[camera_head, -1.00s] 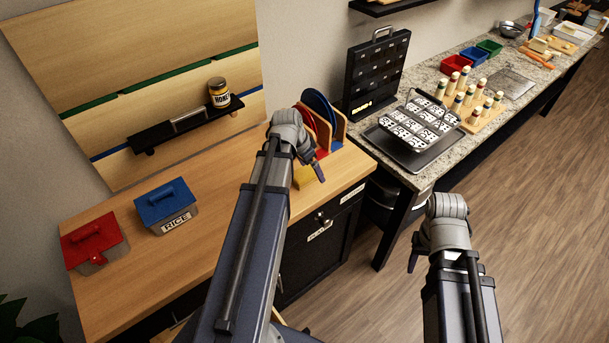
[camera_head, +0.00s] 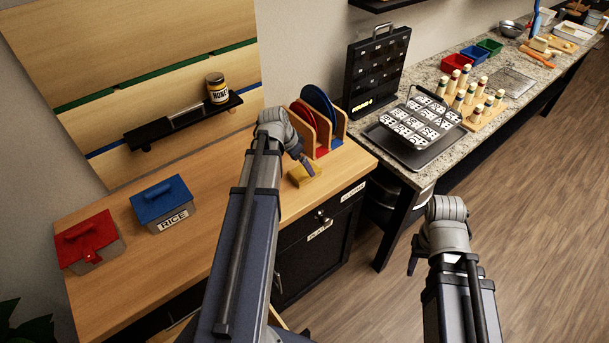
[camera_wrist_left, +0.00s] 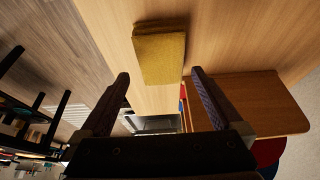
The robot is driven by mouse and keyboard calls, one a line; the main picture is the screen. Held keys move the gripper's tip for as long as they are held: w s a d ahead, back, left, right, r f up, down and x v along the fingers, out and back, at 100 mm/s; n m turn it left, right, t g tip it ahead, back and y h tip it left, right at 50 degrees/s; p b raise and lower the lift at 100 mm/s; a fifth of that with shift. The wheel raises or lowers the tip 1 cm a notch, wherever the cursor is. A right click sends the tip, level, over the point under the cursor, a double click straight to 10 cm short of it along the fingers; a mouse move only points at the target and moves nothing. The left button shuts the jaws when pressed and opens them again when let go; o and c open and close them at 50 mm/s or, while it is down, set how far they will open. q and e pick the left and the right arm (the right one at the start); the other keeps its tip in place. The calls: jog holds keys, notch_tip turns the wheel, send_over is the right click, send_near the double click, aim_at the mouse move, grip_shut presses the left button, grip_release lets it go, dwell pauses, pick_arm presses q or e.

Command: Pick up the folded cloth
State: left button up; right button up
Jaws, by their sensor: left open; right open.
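The folded cloth is a small yellow pad (camera_head: 304,175) lying on the wooden counter, in front of the plate rack. In the left wrist view the cloth (camera_wrist_left: 160,55) lies beyond my fingertips, in line with the gap between them. My left gripper (camera_head: 306,163) is open and empty, just above or beside the cloth, and partly covers it in the head view. Its two dark fingers (camera_wrist_left: 160,78) stand apart in the left wrist view. My right gripper (camera_head: 413,262) hangs over the floor, away from the counter.
A plate rack (camera_head: 320,140) with red and blue plates stands close behind the cloth. A blue-lidded rice box (camera_head: 160,202) and a red-lidded box (camera_head: 88,243) stand to the left. A dark shelf (camera_head: 190,122) holds a honey jar (camera_head: 217,88). Bare counter lies between.

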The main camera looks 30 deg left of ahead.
aim_at(304, 169)
pick_arm(q)
jog(key=shift+b+x, duration=2.15)
jog(key=shift+x, duration=0.4)
jog(key=shift+s+a+f, duration=0.1)
jog(key=shift+a+f, duration=0.1)
jog(key=shift+f, duration=0.05)
jog(key=c, duration=1.3)
jog(key=shift+c, duration=0.2)
jog(key=shift+r, duration=0.15)
notch_tip(304, 169, up, 10)
jog(key=p, duration=1)
jog(key=shift+r, duration=0.15)
